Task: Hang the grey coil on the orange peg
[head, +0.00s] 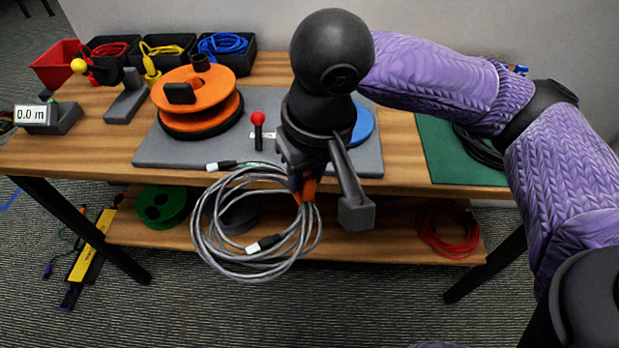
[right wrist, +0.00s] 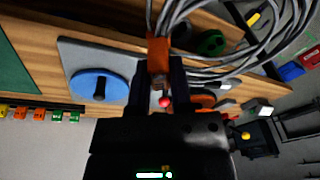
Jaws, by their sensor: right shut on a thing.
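The grey coil (head: 207,235) is a loose bundle of several cable loops with an orange tie (right wrist: 158,50) around it. It hangs in front of the table's front edge, above the floor. My right gripper (head: 303,182) is shut on the coil at the orange tie; its two dark fingers (right wrist: 159,78) clasp the tie in the right wrist view. Small orange pieces (right wrist: 22,113) sit in a row with yellow and green ones at the table's back edge in the right wrist view; I cannot tell whether one is the orange peg. My left gripper is not in view.
A grey mat (head: 165,151) holds an orange reel (head: 200,92), a red-knobbed lever (head: 258,120) and a blue disc (head: 364,124). Bins with coloured cables (head: 228,62) stand at the back left. A green mat (head: 440,150) with a black coil lies right. A red coil (head: 446,229) lies on the lower shelf.

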